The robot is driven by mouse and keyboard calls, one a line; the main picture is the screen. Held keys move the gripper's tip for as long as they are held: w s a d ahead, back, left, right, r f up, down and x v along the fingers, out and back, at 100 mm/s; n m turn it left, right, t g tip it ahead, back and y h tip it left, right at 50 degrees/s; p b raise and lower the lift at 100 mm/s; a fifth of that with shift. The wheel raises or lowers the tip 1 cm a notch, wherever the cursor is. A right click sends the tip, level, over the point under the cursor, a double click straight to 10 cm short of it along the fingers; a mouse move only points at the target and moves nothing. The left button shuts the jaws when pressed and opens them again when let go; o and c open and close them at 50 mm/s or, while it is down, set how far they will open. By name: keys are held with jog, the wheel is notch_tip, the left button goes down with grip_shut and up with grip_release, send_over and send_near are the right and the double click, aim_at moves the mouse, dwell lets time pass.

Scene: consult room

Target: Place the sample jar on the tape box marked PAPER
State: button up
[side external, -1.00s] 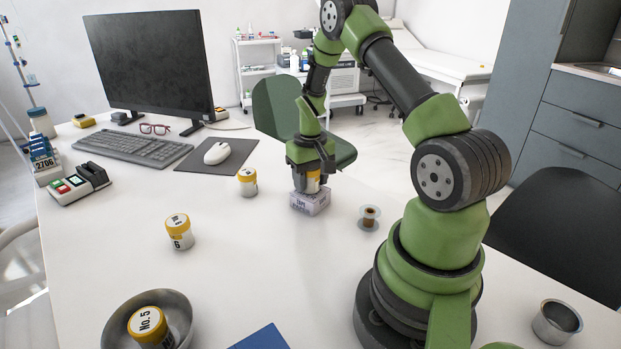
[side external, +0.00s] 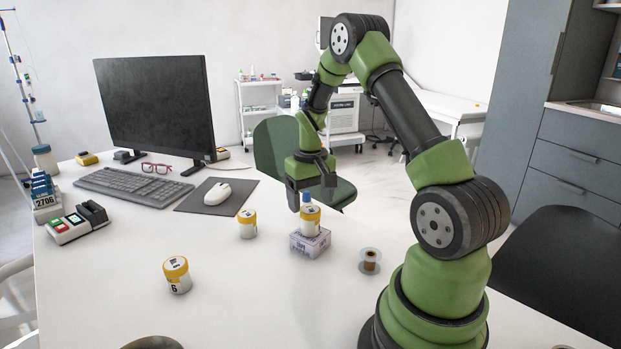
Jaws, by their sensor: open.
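A sample jar (side external: 311,220) with a yellow lid and white label stands upright on top of the small pale tape box (side external: 310,243). The box has printed lettering, too small to read surely as PAPER. My gripper (side external: 311,193) is open just above the jar, its fingers apart and clear of the jar body. A small blue shape shows between the fingers above the lid; I cannot tell what it is. Other yellow-lidded jars stand on the desk: one (side external: 247,224) left of the box and one marked 6 (side external: 177,275) nearer the front.
A tape reel (side external: 370,261) lies right of the box. A mouse (side external: 217,194) on a dark mat, a keyboard (side external: 133,186) and a monitor (side external: 156,103) fill the back left. A metal bowl's rim (side external: 152,342) shows at the bottom edge. The front middle desk is clear.

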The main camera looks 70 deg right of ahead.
aim_at(310, 210)
notch_tip(310, 210, up, 6)
jog(key=shift+f, duration=0.2)
jog(key=a+r+n+t, duration=0.1)
jog(key=a+r+t, duration=0.2)
jog(key=a+r, duration=0.8)
jog(key=s+a+r+n+t+y, duration=0.2)
jog(key=s+a+r+t, duration=0.1)
jog(key=s+a, duration=0.9)
jog(key=shift+a+r+t, duration=0.4)
jog(key=shift+a+t, duration=0.1)
jog(key=shift+t, duration=0.1)
